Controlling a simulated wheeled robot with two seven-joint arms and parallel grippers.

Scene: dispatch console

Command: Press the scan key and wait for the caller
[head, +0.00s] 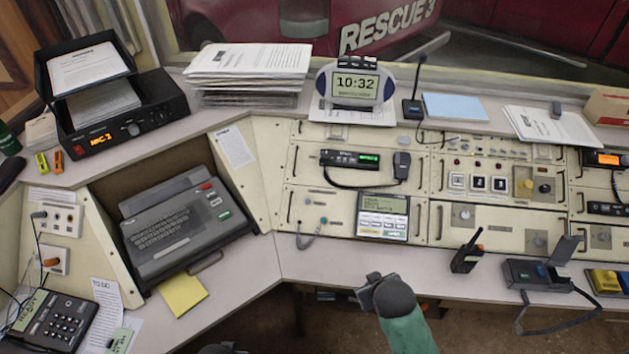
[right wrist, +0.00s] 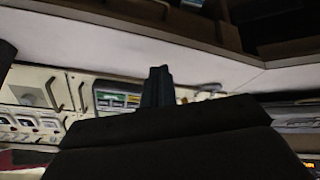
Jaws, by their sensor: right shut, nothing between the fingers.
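A beige console panel carries a keypad unit with a greenish display (head: 383,205) and rows of small keys below it. Its key labels are too small to read, so I cannot tell which key is scan. My right gripper (head: 368,289) is shut and empty. In the head view it is in front of the desk's front edge, below the keypad unit and apart from it. In the right wrist view, the shut fingers (right wrist: 157,85) stand in front of the console, with the display unit (right wrist: 118,102) just left of them, partly hidden. My left gripper is not in view.
A handheld radio (head: 467,252) and a dark box with a strap (head: 540,274) stand on the desk at right. A typewriter-like keyboard unit (head: 175,225) sits in the left recess. A clock (head: 355,85) showing 10:32 stands behind. The desk below the keypad unit is clear.

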